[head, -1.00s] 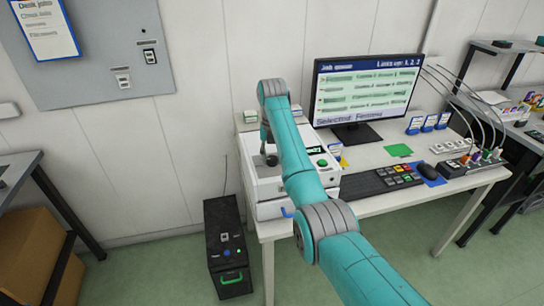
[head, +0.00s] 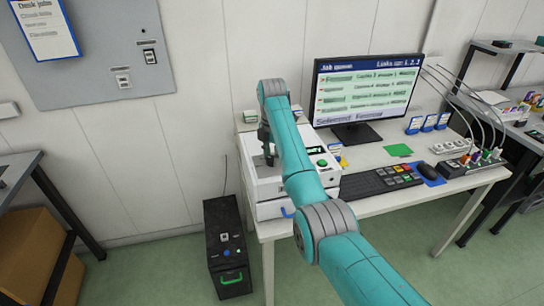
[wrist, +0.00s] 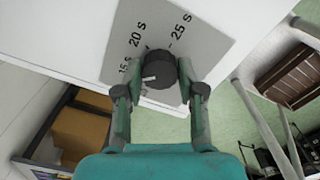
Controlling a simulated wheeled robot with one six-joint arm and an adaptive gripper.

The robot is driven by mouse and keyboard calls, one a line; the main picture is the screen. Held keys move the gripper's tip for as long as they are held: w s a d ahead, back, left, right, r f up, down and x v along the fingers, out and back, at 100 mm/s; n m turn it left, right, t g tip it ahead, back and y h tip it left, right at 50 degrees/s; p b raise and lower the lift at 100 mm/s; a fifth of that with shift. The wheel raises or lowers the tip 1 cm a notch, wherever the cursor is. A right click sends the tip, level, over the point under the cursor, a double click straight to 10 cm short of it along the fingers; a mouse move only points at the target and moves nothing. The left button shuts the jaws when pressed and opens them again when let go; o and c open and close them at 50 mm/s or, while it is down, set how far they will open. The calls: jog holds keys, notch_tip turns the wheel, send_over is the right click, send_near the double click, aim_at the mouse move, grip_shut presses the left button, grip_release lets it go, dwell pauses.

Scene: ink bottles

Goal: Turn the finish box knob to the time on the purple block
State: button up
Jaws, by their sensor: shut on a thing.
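The dark round knob (wrist: 160,69) sits on a grey dial plate (wrist: 190,30) marked 15 s, 20 s and 25 s. A white mark shows on the knob's lower left side in the wrist view; its exact setting is hard to tell. My gripper (wrist: 160,78) is shut on the knob, one finger on each side. In the head view my gripper (head: 268,150) reaches down onto the top of the white finish box (head: 265,188), and the knob is mostly hidden there. I cannot pick out the purple block for certain in either view.
A green button (head: 322,162) is on the box's right side. A black case (head: 230,255) stands on the floor beside the desk.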

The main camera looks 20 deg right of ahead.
jog(key=shift+m, duration=0.8)
jog(key=o, duration=1.1)
jog(key=shift+o, duration=0.2)
